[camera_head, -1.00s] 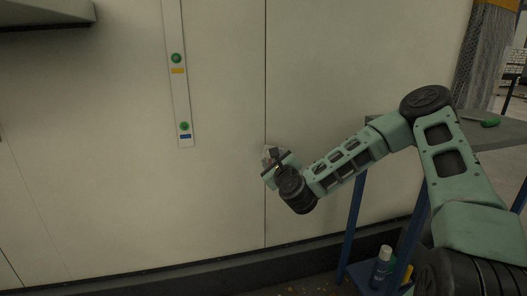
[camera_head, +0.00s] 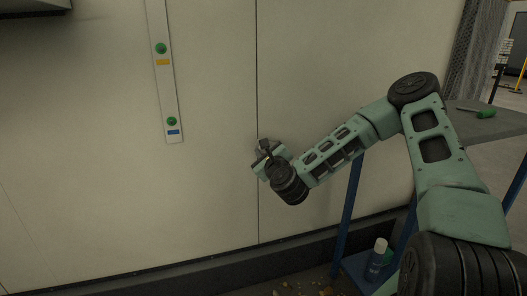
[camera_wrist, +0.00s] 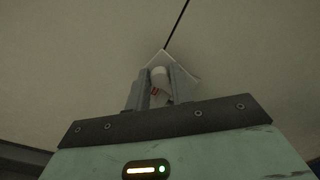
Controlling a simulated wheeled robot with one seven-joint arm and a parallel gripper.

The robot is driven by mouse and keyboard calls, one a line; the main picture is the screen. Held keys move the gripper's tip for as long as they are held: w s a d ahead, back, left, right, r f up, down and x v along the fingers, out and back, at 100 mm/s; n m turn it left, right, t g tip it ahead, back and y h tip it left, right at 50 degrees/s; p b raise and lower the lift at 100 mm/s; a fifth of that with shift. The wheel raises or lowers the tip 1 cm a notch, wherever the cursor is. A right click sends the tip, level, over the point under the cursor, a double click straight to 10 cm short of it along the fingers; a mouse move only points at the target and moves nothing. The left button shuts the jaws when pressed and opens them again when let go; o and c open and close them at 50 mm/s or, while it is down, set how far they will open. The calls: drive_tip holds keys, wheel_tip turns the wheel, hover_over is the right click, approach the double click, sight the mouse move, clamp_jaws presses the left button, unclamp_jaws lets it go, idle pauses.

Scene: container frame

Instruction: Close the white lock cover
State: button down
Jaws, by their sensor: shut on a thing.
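The white lock cover (camera_wrist: 189,79) shows in the wrist view as a pale, angled plate on the cream wall, at the lower end of a dark vertical seam. A small red mark shows between my fingers beside it. My gripper (camera_wrist: 161,82) is at the lock, with its two grey fingers shut on a pale part of it. In the head view my gripper (camera_head: 264,150) is against the wall at the seam. There it hides most of the lock. I cannot tell how far the cover stands open.
A white strip (camera_head: 164,75) with green buttons is on the wall to the left. A blue-legged table (camera_head: 465,125) with a green-handled tool (camera_head: 488,114) stands at the right, near my arm. A spray can (camera_head: 377,258) is on its lower shelf.

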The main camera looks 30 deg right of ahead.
drive_tip(key=shift+a+f+n+p, duration=0.15)
drive_tip(key=shift+f+n+p, duration=0.25)
drive_tip(key=shift+n, duration=0.7)
drive_tip(key=d+f+n, duration=0.2)
drive_tip(key=n, duration=0.7)
drive_tip(key=s+d+f+n, duration=0.1)
drive_tip(key=d+f+n, duration=0.1)
drive_tip(key=n, duration=0.8)
drive_tip(key=shift+s+d+f+p, duration=0.2)
drive_tip(key=shift+f+p, duration=0.25)
drive_tip(key=shift+f, duration=0.4)
drive_tip(key=shift+d+n, duration=0.1)
drive_tip(key=shift+n, duration=0.2)
drive_tip(key=c, duration=1.2)
unclamp_jaws()
drive_tip(key=shift+c, duration=0.2)
